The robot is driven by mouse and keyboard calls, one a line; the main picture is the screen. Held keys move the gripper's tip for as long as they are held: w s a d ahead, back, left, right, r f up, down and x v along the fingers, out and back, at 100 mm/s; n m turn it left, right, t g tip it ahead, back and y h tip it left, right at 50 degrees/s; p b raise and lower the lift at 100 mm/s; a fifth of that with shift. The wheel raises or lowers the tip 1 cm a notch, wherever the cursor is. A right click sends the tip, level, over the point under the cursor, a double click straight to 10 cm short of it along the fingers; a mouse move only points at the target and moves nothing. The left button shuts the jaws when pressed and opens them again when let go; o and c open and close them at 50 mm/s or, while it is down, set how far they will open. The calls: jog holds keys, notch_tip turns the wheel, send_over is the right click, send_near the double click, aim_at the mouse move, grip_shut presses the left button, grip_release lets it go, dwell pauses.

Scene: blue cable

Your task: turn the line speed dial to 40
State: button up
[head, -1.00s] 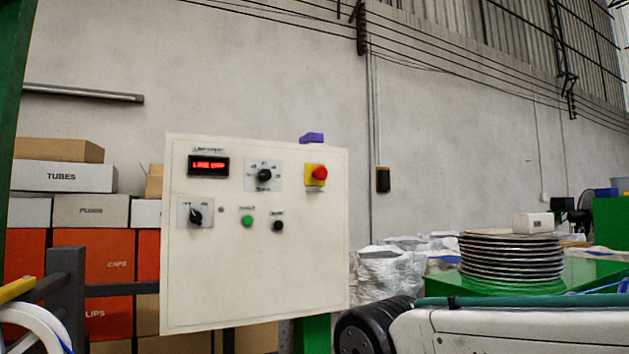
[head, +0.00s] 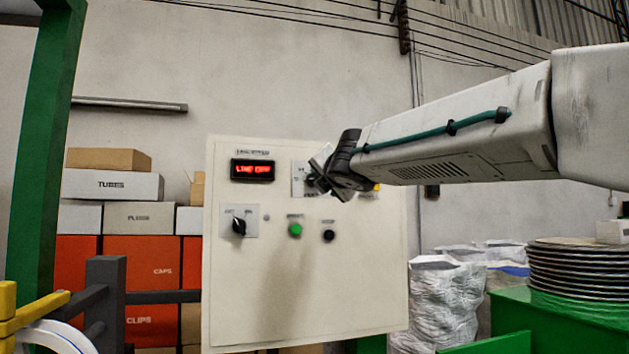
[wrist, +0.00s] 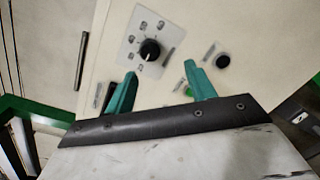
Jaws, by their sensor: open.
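The line speed dial (wrist: 150,50) is a black round knob on a pale square plate with several small labels around it, too small to read. In the wrist view it sits just beyond my gripper (wrist: 160,72), whose two teal fingers are open and apart, with nothing between them. In the head view my gripper (head: 320,180) is in front of the dial's plate (head: 298,172) and hides most of it. I cannot tell whether the fingers touch the knob. The red display (head: 252,170) beside it seems to read LINE OFF.
The white control panel (head: 300,290) also carries a black selector knob (head: 239,226), a green button (head: 295,230) and a black button (head: 328,235). My arm covers most of the yellow-backed stop button (head: 376,188). Stacked boxes (head: 112,184) stand left; a stack of discs (head: 570,270) stands right.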

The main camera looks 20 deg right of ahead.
aim_at(314, 179)
jog(key=shift+n+y, duration=0.3)
jog(key=shift+n, duration=0.3)
jog(key=w, duration=0.5)
jog(key=w+r, duration=0.1)
jog(key=w, duration=0.2)
jog(key=shift+w+a, duration=0.15)
jog(key=shift+w, duration=0.05)
jog(key=shift+r, duration=0.1)
jog(key=c, duration=1)
